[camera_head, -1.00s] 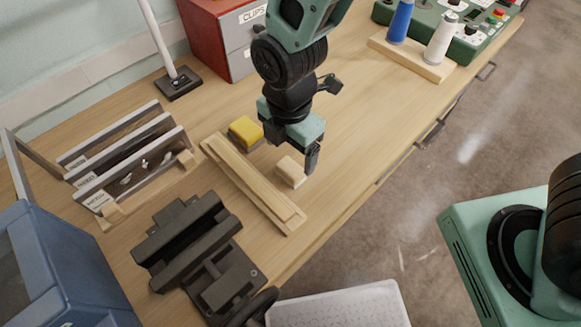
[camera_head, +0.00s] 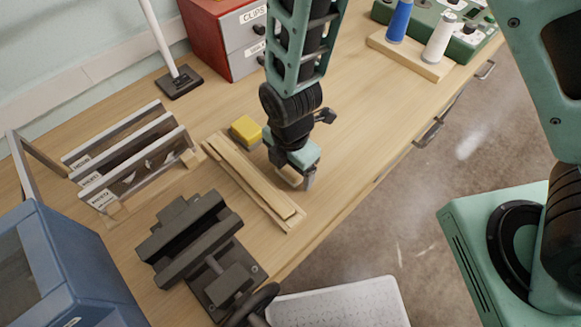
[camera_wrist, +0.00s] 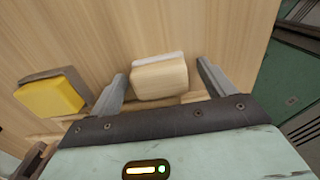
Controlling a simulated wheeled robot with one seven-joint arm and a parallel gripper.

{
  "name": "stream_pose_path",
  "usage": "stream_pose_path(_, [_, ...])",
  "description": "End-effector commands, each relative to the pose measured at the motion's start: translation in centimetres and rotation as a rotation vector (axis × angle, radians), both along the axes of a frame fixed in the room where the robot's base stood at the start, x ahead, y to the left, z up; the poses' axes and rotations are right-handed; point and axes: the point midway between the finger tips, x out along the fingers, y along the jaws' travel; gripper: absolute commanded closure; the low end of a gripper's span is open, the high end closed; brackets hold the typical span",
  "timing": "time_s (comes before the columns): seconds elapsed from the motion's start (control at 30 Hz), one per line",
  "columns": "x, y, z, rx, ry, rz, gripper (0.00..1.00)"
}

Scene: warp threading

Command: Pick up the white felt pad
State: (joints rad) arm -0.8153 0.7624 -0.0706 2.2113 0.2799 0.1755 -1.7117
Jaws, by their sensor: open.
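The white felt pad (camera_wrist: 158,57) shows in the wrist view as a white strip along the far edge of a pale wooden block (camera_wrist: 160,80). My gripper (camera_wrist: 161,73) is open, with one finger on each side of the block. Gaps show between the block and both fingers. In the head view my gripper (camera_head: 296,182) is low over the bench and hides most of the block and pad.
A yellow block (camera_head: 246,130) with a grey side stands left of my gripper. A long wooden strip (camera_head: 252,182) lies just beside it. A dark vise-like fixture (camera_head: 190,235) and a slotted rack (camera_head: 130,165) stand further left.

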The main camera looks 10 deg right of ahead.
Motion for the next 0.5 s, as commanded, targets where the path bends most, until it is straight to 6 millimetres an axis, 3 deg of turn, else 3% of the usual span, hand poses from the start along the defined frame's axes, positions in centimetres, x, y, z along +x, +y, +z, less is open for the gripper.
stream_pose_path(0.03, [0.0,0.0,0.0,0.0,0.0,0.0,0.27])
stream_pose_path(0.17, [-0.01,-0.01,0.01,0.0,0.0,0.0,0.63])
stream_pose_path(0.2, [-0.01,-0.01,0.02,0.0,0.0,0.0,0.67])
stream_pose_path(0.5, [0.0,0.01,0.14,0.0,0.0,0.0,0.67])
